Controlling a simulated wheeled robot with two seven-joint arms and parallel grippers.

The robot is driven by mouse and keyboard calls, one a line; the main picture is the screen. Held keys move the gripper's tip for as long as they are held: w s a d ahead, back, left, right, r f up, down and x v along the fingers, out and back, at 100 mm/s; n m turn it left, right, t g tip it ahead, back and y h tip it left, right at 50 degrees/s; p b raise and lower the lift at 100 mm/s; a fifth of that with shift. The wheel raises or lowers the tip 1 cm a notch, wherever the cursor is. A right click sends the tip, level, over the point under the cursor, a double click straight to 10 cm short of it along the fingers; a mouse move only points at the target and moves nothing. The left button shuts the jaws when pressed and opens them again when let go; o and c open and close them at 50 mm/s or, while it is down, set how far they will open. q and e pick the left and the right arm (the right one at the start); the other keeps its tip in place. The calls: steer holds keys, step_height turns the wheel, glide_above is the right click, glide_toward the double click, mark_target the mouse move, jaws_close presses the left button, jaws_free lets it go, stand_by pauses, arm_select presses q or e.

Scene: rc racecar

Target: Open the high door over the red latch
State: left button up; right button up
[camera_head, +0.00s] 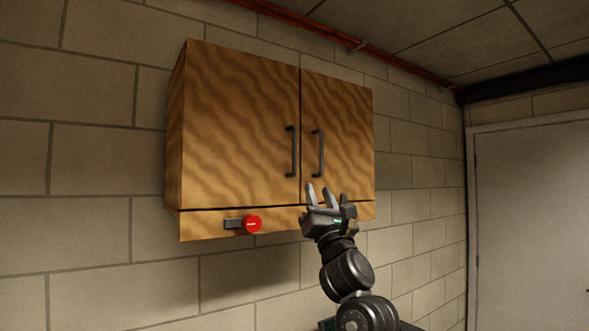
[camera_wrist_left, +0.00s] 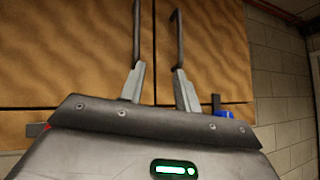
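A wooden wall cabinet has two shut doors. The left door (camera_head: 240,125) is above the red latch (camera_head: 252,223), a round red knob beside a dark plate on the lower strip. The left door's dark vertical handle (camera_head: 294,152) is near the middle seam; it also shows in the left wrist view (camera_wrist_left: 137,30). My left gripper (camera_head: 319,190) is open and empty, fingers up, in front of the cabinet's lower edge, below the handles. In the left wrist view its fingers (camera_wrist_left: 159,72) are apart, below the two handles. My right gripper is not in view.
The right door (camera_head: 345,130) has its own handle (camera_head: 319,153). A blue knob (camera_wrist_left: 223,114) shows behind my gripper in the left wrist view. A red pipe (camera_head: 340,37) runs along the ceiling. A grey room door (camera_head: 530,220) is at the far right.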

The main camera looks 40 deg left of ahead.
mark_target(296, 151)
arm_select(q)
steer(key=a+r+n+g+p, duration=0.1)
steer(key=a+r+p, duration=0.1)
steer(key=r, duration=0.1)
steer(key=a+r+n+g+y+p, duration=0.1)
steer(key=a+r+n+p, duration=0.1)
steer(key=r, duration=0.2)
steer(key=a+r+n+g+y+p, duration=0.1)
steer(key=a+r+p, duration=0.1)
steer(key=a+r, duration=0.1)
steer(key=shift+r+p, duration=0.35)
steer(key=shift+p, duration=0.05)
steer(key=shift+w+a+r+p, duration=0.3)
steer(key=shift+a+r+p, duration=0.05)
steer(key=shift+r+p, duration=0.05)
jaws_close()
